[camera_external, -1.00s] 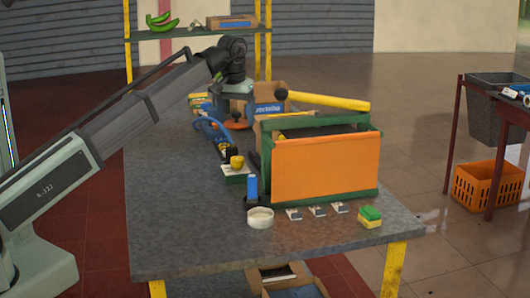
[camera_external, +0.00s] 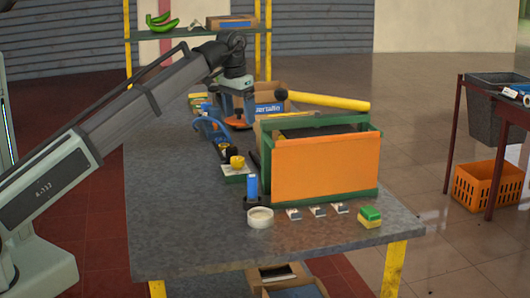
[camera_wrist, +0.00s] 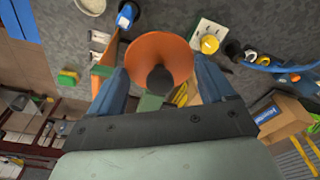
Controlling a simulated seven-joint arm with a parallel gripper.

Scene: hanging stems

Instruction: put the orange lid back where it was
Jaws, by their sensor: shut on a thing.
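The orange lid (camera_wrist: 155,52) is a round disc with a dark knob in its middle. In the wrist view it sits between the blue fingers of my gripper (camera_wrist: 160,80), which is shut on it. In the external view my gripper (camera_external: 237,112) points down over the far part of the table, left of the orange-panelled box. The lid (camera_external: 236,122) shows there as a small orange patch at the fingertips. I cannot tell whether it touches the table.
The green-framed box with an orange panel (camera_external: 327,167) stands on the grey table (camera_external: 185,235). A yellow-knobbed plate (camera_external: 236,165), blue cylinder (camera_external: 251,186), white ring (camera_external: 260,217) and sponge (camera_external: 369,217) are nearer. A yellow tube (camera_external: 330,101) sticks out beyond. The front left is clear.

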